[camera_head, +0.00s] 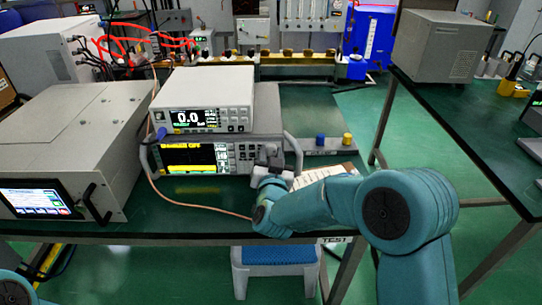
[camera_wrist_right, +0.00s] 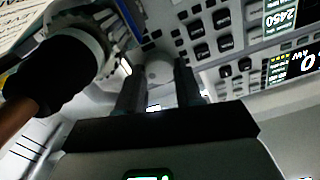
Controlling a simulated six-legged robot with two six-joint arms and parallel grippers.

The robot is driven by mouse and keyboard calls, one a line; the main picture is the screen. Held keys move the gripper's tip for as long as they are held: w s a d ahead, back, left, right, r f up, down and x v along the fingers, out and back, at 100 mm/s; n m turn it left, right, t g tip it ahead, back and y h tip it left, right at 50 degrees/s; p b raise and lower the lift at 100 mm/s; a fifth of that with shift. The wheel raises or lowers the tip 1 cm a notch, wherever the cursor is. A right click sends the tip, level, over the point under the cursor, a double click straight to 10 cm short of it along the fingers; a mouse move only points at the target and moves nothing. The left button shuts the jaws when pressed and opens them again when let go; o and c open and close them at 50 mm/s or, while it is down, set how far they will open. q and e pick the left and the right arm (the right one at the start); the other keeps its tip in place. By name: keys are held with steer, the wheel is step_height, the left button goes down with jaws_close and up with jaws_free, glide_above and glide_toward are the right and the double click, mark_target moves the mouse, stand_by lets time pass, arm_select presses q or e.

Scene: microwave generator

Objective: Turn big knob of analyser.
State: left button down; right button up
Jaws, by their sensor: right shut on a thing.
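The analyser (camera_head: 195,158) is the lower instrument on the bench, with a black and yellow screen and rows of buttons. My right gripper (camera_head: 268,158) reaches the right end of its front panel. The gripper and wrist hide that part of the panel in the head view. In the right wrist view the two dark fingers of my right gripper (camera_wrist_right: 160,85) are shut on the big knob (camera_wrist_right: 158,70), a pale round piece, one finger on each side. The button panel (camera_wrist_right: 215,35) shows beyond it. My left gripper is out of view.
A white meter (camera_head: 203,98) reading 0.0 stands on the analyser. A large grey cabinet (camera_head: 75,130) with a screen stands close at the left. A brown cable (camera_head: 185,202) crosses the bench front; a black connector (camera_wrist_right: 60,75) is near the gripper.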

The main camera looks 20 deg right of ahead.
steer(key=m+b, duration=0.1)
steer(key=b, duration=0.1)
steer(key=m+b, duration=0.1)
steer(key=b, duration=0.1)
steer(key=shift+f+m, duration=0.3)
steer(key=shift+f, duration=0.05)
steer(key=shift+r+m+b, duration=0.2)
steer(key=shift+m+b, duration=0.3)
steer(key=shift+b, duration=0.2)
steer(key=shift+r, duration=0.15)
steer(key=o, duration=0.8)
steer(key=shift+c, duration=0.2)
steer(key=v, duration=1.6)
steer(key=shift+s, duration=0.2)
